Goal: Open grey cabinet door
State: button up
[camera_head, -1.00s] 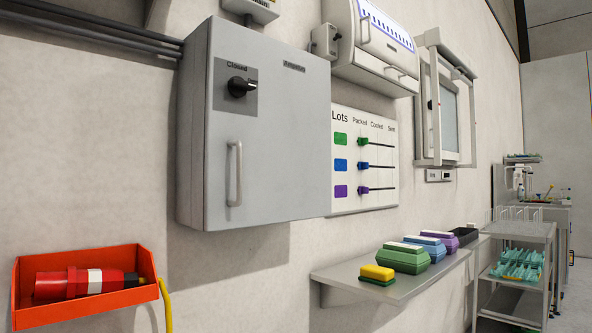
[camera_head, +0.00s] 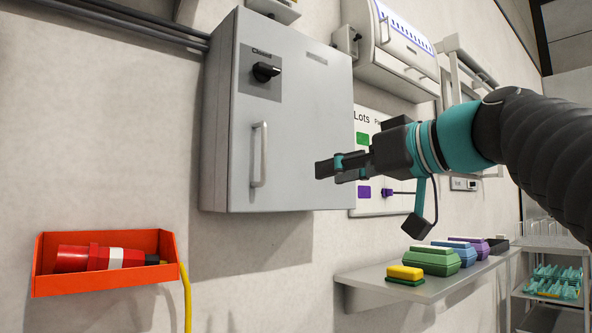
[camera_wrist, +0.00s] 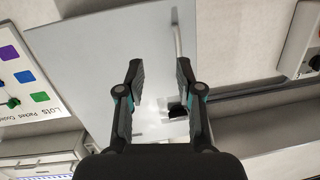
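The grey cabinet (camera_head: 310,120) hangs on the wall with its door shut. Its pale vertical bar handle (camera_head: 259,155) is at the lower left of the door, and a black knob (camera_head: 266,72) sits above it under a "Closed" label. My gripper (camera_head: 326,170) is in front of the door, to the right of the handle and apart from it. In the wrist view my gripper (camera_wrist: 158,68) is open and empty. There the handle (camera_wrist: 177,35) shows beyond the right fingertip, and the knob (camera_wrist: 177,110) shows between the fingers.
A red bin (camera_head: 106,290) with a red plug and yellow cable is at lower left. A shelf (camera_head: 400,302) with colored egg boxes is below right. A lots board (camera_head: 364,207) is partly behind my arm. The wall below the cabinet is clear.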

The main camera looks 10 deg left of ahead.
aim_at(263, 175)
notch_tip(263, 175, up, 5)
jog(key=a+n+y, duration=0.2)
jog(key=shift+g, duration=0.3)
jog(key=x, duration=0.4)
jog(key=p+x, duration=0.1)
jog(key=x, duration=0.3)
jog(key=p+x, duration=0.1)
jog(key=x, duration=0.3)
jog(key=shift+s+a, duration=0.15)
jog(key=shift+a, duration=0.4)
grip_shut()
